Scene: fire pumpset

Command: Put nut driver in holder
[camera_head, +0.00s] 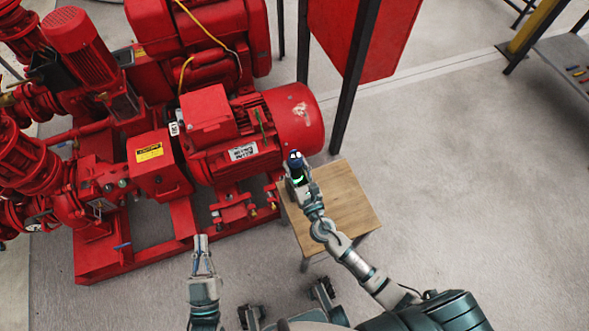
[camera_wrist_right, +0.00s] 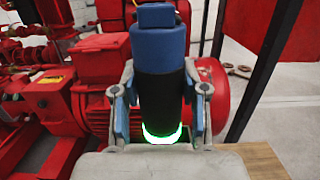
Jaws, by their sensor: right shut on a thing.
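My right gripper (camera_head: 297,172) is above the small wooden table, in front of the red motor's round end. It is shut on a blue and black cylindrical tool, which I take to be the nut driver (camera_head: 294,157). In the right wrist view, the nut driver (camera_wrist_right: 160,75) stands between the two fingers (camera_wrist_right: 160,100), with a blue top, a black body and a glowing green ring at its base. My left gripper (camera_head: 203,255) is empty over the floor, in front of the pump frame; its finger gap is unclear. I cannot make out a holder.
The wooden table (camera_head: 348,208) has bare top to the right of my right gripper. The red pumpset (camera_head: 235,140) fills the left and centre. A red panel (camera_head: 362,35) on dark posts stands behind. A workbench (camera_head: 570,60) is at upper right.

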